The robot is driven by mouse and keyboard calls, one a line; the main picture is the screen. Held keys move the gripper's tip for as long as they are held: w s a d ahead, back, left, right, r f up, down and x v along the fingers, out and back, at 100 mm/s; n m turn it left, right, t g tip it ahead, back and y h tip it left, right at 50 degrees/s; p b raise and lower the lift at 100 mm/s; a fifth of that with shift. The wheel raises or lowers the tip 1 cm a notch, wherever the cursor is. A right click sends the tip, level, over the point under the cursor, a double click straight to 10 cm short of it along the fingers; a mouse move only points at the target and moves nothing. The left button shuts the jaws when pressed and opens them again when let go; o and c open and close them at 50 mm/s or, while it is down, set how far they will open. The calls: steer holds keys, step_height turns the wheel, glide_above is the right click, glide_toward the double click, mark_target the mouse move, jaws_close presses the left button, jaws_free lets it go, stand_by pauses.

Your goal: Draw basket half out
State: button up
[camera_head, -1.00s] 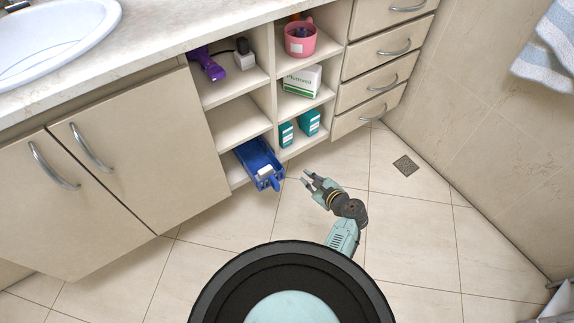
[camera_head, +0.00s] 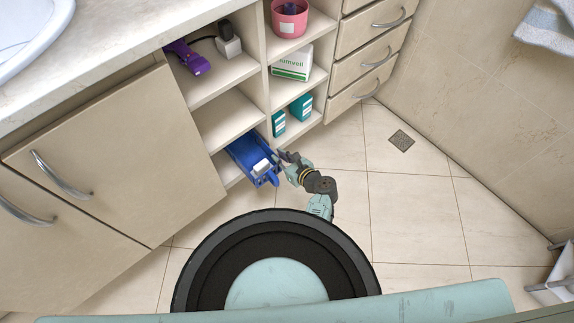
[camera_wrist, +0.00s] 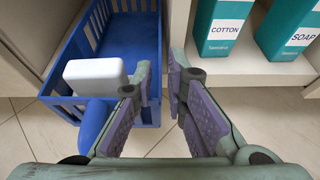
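The blue basket (camera_head: 250,152) sits in the bottom left cubby of the open shelf unit, its front end sticking out past the shelf edge. A white block-like item (camera_head: 262,166) lies in its front part. In the wrist view the basket (camera_wrist: 135,45) has slotted walls, a blue handle (camera_wrist: 92,122) at its front, and the white item (camera_wrist: 95,75) near that end. My gripper (camera_head: 287,156) is just right of the basket's front end. In the wrist view its purple-padded fingers (camera_wrist: 166,85) are apart, with nothing between them; the left finger overlaps the basket's front corner in the picture.
Teal boxes (camera_head: 279,123) stand in the cubby to the right, labelled cotton and soap in the wrist view (camera_wrist: 225,30). A divider (camera_wrist: 175,25) separates the cubbies. Closed drawers (camera_head: 365,60) are at right, closed cabinet doors (camera_head: 130,160) at left. The tiled floor (camera_head: 410,200) is clear.

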mark_target(273, 152)
steer(key=b+x, duration=0.2)
steer(key=x, duration=0.3)
steer(key=shift+c, duration=0.5)
jaws_close()
steer(key=shift+r, duration=0.1)
steer(key=shift+s+a, duration=0.1)
steer(key=shift+s+a+p, duration=0.55)
steer(key=shift+s+a, duration=0.2)
steer(key=shift+a, duration=0.05)
steer(key=shift+s+a+r, duration=0.1)
